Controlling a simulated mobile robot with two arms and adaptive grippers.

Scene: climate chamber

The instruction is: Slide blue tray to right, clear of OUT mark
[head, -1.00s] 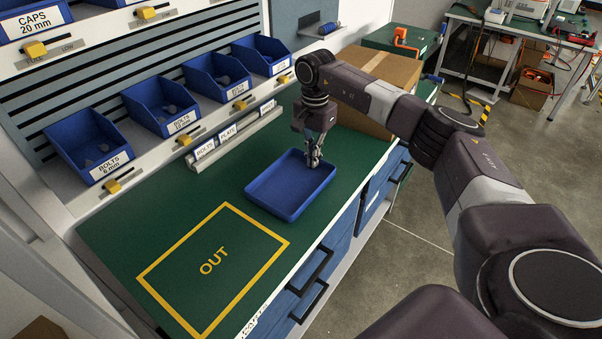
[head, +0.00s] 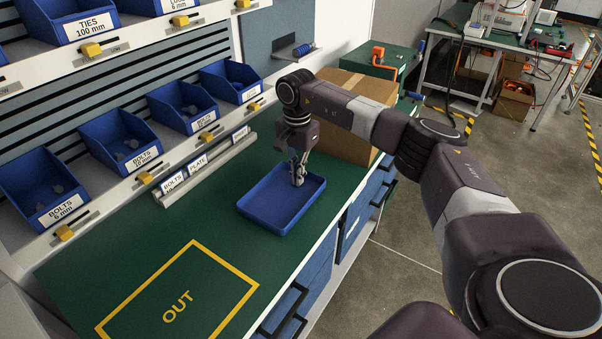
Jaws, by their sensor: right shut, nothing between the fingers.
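The blue tray (head: 270,212) lies flat on the green bench top (head: 120,245), to the upper right of the yellow OUT mark (head: 178,306). A strip of bare green shows between the tray and the yellow outline. My right gripper (head: 298,182) is shut and points down at the tray's far right part. Its fingertips are at or just above the tray inside; I cannot tell whether they touch it. The tray looks empty. My left gripper is not in view.
A cardboard box (head: 350,105) stands on the bench behind my right gripper. Blue bolt bins (head: 120,140) sit on a shelf along the wall, with a label rail (head: 200,168) below. Drawer handles (head: 285,312) stick out at the bench front.

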